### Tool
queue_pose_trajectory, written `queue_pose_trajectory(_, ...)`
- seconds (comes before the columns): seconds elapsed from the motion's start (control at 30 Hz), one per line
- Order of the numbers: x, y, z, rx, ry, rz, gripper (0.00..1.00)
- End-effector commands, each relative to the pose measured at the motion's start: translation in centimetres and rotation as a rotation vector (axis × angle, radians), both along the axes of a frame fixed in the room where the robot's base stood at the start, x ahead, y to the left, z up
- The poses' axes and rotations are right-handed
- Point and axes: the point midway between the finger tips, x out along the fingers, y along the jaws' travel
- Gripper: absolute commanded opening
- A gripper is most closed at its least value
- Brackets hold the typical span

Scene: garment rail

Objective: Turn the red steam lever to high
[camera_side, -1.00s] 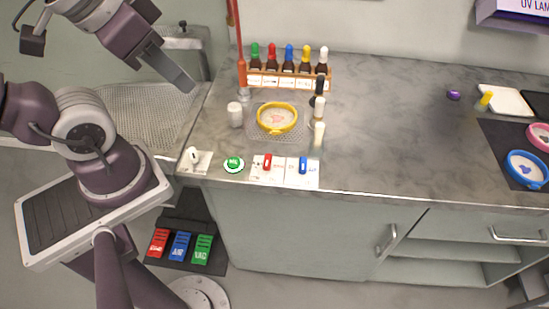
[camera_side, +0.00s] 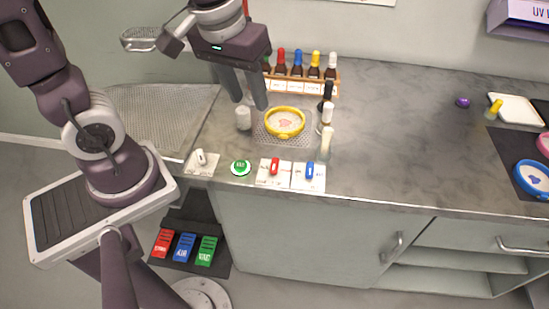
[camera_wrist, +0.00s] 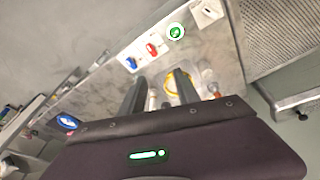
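The red lever (camera_side: 275,167) sits on a white labelled plate at the counter's front edge, between the green button and the blue lever. Its handle looks roughly upright in the picture; the label is too small to read. The red lever also shows in the wrist view (camera_wrist: 152,49), ahead of my fingers. My gripper (camera_side: 250,105) is open and empty, with a gap between its fingers. It hangs above the back of the counter, near the yellow ring and the dropper bottles, well apart from the red lever.
The blue lever (camera_side: 310,170) is close on the right; the green button (camera_side: 241,168) and a white lever (camera_side: 201,157) are to the left. The yellow ring (camera_side: 285,122), a white jar (camera_side: 243,118) and bottles (camera_side: 327,115) stand behind. The counter's middle right is clear.

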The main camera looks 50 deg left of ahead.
Motion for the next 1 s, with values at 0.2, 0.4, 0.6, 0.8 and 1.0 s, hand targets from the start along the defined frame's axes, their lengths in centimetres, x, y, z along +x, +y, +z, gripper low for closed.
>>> queue_pose_trajectory(0.2, 3.9, -1.6, -9.1, -0.057, 0.186, 0.286, 0.38)
queue_pose_trajectory(0.4, 4.4, -2.0, -12.4, -0.068, 0.228, 0.366, 0.38)
queue_pose_trajectory(0.6, 4.3, -2.0, -16.2, -0.067, 0.230, 0.366, 0.38)
queue_pose_trajectory(0.8, 4.4, -2.0, -18.4, -0.068, 0.226, 0.365, 0.38)
queue_pose_trajectory(1.0, 4.4, -2.0, -18.5, -0.068, 0.223, 0.365, 0.38)
